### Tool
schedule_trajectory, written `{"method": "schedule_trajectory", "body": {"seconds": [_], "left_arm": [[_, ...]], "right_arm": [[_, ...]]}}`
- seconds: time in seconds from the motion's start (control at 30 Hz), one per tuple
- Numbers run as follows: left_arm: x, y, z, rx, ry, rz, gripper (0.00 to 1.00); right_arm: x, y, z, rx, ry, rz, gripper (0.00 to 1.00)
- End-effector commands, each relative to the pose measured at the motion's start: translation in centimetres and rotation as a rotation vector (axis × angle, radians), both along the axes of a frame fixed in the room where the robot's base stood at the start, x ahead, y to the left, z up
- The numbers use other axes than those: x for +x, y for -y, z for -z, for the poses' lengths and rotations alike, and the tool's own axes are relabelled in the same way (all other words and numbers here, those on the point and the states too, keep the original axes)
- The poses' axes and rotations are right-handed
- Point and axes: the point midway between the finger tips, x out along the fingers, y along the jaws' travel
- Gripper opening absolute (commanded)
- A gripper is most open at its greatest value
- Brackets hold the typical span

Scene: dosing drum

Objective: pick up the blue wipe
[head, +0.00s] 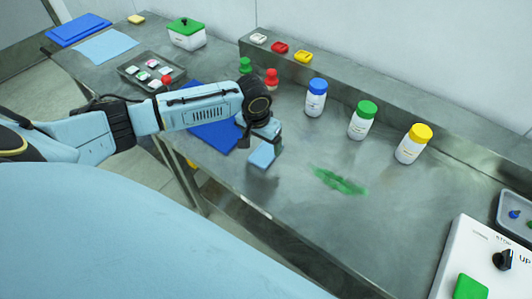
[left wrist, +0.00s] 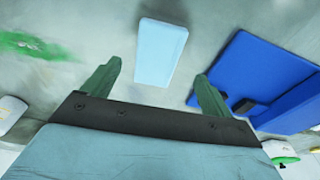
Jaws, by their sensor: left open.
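The blue wipe (head: 263,156) is a light blue rectangle on the steel bench, below my left gripper (head: 260,138). In the left wrist view the wipe (left wrist: 160,50) lies flat ahead of the two green fingers (left wrist: 159,70), roughly centred between them. The left gripper is open with nothing held, and its jaws point down toward the bench. I cannot tell how high the fingertips are above the wipe. The gripper hides part of the wipe in the head view. My right gripper is not in view.
A dark blue mat (head: 212,135) lies left of the wipe. A green smear (head: 340,181) is to its right. Bottles with blue (head: 316,97), green (head: 362,120) and yellow (head: 414,144) caps stand behind. A white control box (head: 455,250) sits front right. The bench's front edge is close.

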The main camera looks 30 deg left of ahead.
Motion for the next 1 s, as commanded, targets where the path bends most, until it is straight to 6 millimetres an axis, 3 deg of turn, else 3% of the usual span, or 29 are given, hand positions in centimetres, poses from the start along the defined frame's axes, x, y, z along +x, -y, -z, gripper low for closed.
{"method": "schedule_trajectory", "body": {"seconds": [0.4, 0.7, 1.0], "left_arm": [[1.3, 0.4, 4.7, 0.001, -0.001, 0.001, 0.85], [1.4, 0.4, 5.0, 0.0, 0.001, 0.001, 0.84], [1.4, 0.4, 5.0, 0.0, 0.001, 0.001, 0.45]], "right_arm": [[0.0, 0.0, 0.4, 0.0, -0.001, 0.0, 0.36], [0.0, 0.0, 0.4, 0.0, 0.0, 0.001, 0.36], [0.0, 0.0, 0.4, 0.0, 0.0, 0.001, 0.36]]}}
